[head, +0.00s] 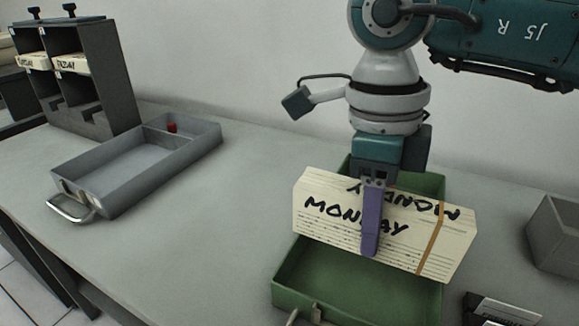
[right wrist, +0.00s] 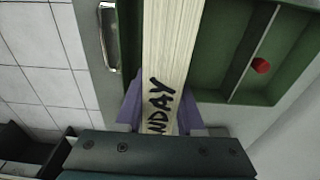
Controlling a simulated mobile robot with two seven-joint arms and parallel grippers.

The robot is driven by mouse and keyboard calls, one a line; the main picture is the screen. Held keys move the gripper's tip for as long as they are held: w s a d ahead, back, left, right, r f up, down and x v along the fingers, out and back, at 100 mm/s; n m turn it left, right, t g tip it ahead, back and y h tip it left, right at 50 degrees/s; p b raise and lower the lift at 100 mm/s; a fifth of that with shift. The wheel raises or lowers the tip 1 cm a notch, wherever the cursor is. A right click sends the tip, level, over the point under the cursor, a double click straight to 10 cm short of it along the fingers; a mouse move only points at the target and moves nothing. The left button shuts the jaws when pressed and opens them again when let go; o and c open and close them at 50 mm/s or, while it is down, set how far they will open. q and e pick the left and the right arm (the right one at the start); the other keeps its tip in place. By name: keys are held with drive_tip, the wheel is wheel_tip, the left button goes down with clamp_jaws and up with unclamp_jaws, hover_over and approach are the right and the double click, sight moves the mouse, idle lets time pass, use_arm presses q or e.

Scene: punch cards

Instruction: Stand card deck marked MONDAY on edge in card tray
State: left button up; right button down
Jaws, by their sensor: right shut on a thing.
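The card deck marked MONDAY (head: 330,219) is a cream block of cards with black lettering on its face and top edge and a tan band near its right end. My right gripper (head: 372,245) is shut on it, with a purple finger across its front face. The deck is on edge, slightly tilted in the picture, over the green card tray (head: 357,299). In the right wrist view the deck (right wrist: 172,50) is between both purple fingers, with the tray (right wrist: 215,60) beneath. Whether its lower edge touches the tray floor cannot be told. My left gripper is not in view.
A grey tray (head: 95,196) with a handle and a small red object (head: 172,127) stands at left. A dark rack (head: 95,85) with card decks stands behind it. A grey bin (head: 556,235) is at right. The table between the trays is clear.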

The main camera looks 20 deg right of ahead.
drive_tip(key=shift+f+b, duration=1.45)
drive_tip(key=shift+f, duration=0.3)
drive_tip(key=shift+f+b, duration=0.35)
drive_tip(key=shift+f, duration=0.05)
drive_tip(key=shift+f, duration=0.1)
wheel_tip(320, 180, down, 3)
drive_tip(key=b, duration=0.3)
drive_tip(key=shift+f, duration=0.15)
drive_tip(key=shift+f+b, duration=0.6)
drive_tip(key=c, duration=0.6)
unclamp_jaws()
drive_tip(key=shift+c, duration=0.2)
drive_tip(key=shift+o, duration=1)
